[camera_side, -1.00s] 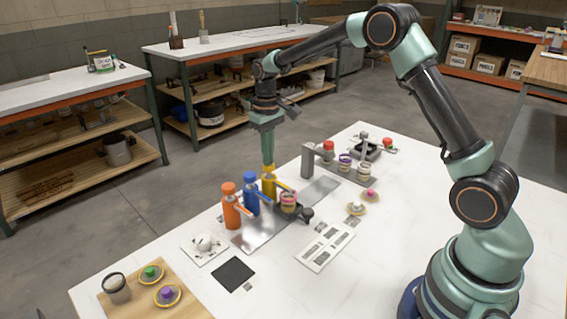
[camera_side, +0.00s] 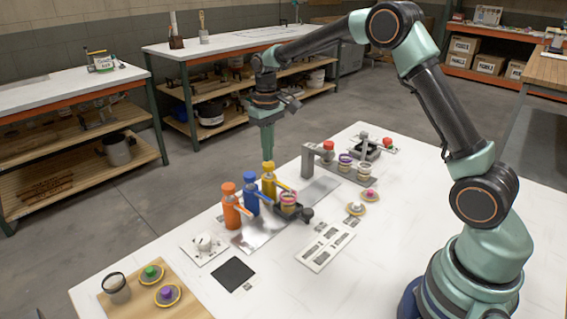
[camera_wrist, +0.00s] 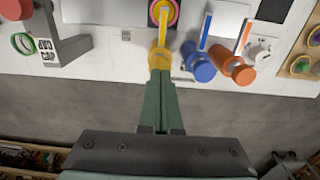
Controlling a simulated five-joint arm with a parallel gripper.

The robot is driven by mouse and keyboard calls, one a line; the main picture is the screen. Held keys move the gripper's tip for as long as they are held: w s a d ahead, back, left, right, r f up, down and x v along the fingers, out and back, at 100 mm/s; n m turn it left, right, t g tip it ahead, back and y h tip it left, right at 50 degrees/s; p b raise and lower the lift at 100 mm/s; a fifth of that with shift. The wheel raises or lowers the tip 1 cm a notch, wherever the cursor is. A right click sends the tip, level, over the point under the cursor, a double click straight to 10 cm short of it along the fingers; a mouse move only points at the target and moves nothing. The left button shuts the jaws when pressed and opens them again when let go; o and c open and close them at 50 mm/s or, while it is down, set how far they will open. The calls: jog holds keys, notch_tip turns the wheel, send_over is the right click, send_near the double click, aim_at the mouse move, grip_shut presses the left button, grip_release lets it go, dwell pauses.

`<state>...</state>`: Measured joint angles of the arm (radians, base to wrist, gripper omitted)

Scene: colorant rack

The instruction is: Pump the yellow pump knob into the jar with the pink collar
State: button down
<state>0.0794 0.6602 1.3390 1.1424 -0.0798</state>
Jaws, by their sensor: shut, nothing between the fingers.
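The yellow pump bottle (camera_side: 269,187) stands upright at the far end of a row of pump bottles, with its yellow knob (camera_side: 268,167) on top. Its spout (camera_wrist: 162,38) points to the jar with the pink collar (camera_side: 288,198), which sits in a dark holder on the metal strip. In the wrist view the spout's end lies over the pink ring (camera_wrist: 164,12). My gripper (camera_side: 267,156) is shut, empty and pointing down just above the yellow knob. In the wrist view my fingers (camera_wrist: 160,78) overlap the knob's near edge, so any small gap is hard to judge there.
Blue (camera_side: 250,200) and orange (camera_side: 230,210) pump bottles stand close beside the yellow one. A grey bracket (camera_side: 310,160) stands to the right, near jars with purple (camera_side: 345,158) and white (camera_side: 364,167) collars. A white slotted plate (camera_side: 325,247) lies in front.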

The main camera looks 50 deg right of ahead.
jog(key=shift+r, duration=0.1)
jog(key=shift+r, duration=1.9)
jog(key=shift+s+a+r, duration=0.1)
jog(key=shift+s+r, duration=0.1)
jog(key=shift+r, duration=0.2)
jog(key=s+a+r+t, duration=0.2)
jog(key=s+r, duration=0.1)
jog(key=s, duration=0.7)
jog(key=s+a+r+t, duration=0.1)
jog(key=s+r+t, duration=0.2)
jog(key=s, duration=0.8)
jog(key=shift+a+r+t, duration=0.3)
jog(key=shift+a, duration=0.1)
